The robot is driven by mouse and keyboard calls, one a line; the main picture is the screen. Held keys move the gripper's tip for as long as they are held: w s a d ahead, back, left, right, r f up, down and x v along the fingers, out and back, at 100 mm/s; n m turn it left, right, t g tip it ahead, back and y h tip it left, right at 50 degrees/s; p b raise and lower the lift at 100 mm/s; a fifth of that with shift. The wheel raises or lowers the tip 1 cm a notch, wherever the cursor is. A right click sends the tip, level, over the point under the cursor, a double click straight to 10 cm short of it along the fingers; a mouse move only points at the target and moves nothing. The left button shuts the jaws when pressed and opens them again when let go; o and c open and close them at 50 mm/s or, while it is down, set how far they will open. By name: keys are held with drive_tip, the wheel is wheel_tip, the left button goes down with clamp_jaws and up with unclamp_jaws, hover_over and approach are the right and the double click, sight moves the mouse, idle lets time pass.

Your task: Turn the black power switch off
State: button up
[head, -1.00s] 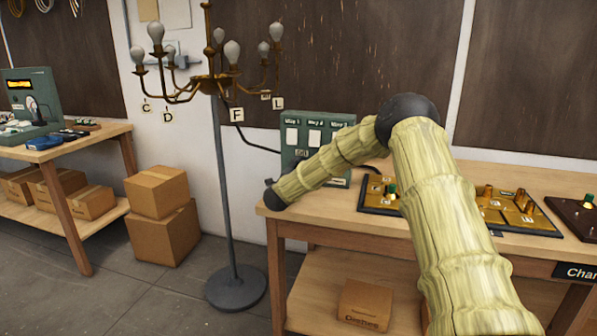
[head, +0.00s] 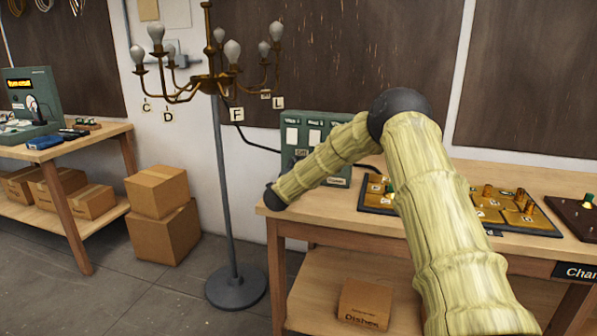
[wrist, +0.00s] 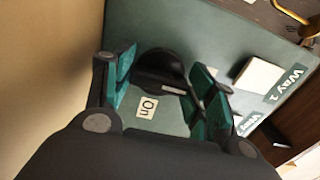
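The black power switch (wrist: 160,70) is a dark rounded knob on the face of the green panel box (wrist: 200,35) in the wrist view. An "On" label (wrist: 147,107) sits beside it. My gripper (wrist: 165,88) is open, with one green-padded finger on each side of the switch. I cannot tell whether either finger touches it. In the head view the green panel box (head: 315,122) stands on the workbench, its lower part partly covered by my arm. The switch and gripper cannot be made out there.
White switches and "Way" labels (wrist: 286,84) are on the same panel. A brass chandelier stand (head: 228,200) is left of the workbench (head: 470,165). Boards with brass parts (head: 505,212) lie on the bench to the right. Cardboard boxes (head: 160,235) stand on the floor.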

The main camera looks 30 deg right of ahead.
drive_tip(key=o, duration=0.4)
drive_tip(key=shift+a+f, duration=0.1)
drive_tip(key=shift+c, duration=0.2)
drive_tip(key=v, duration=1.2)
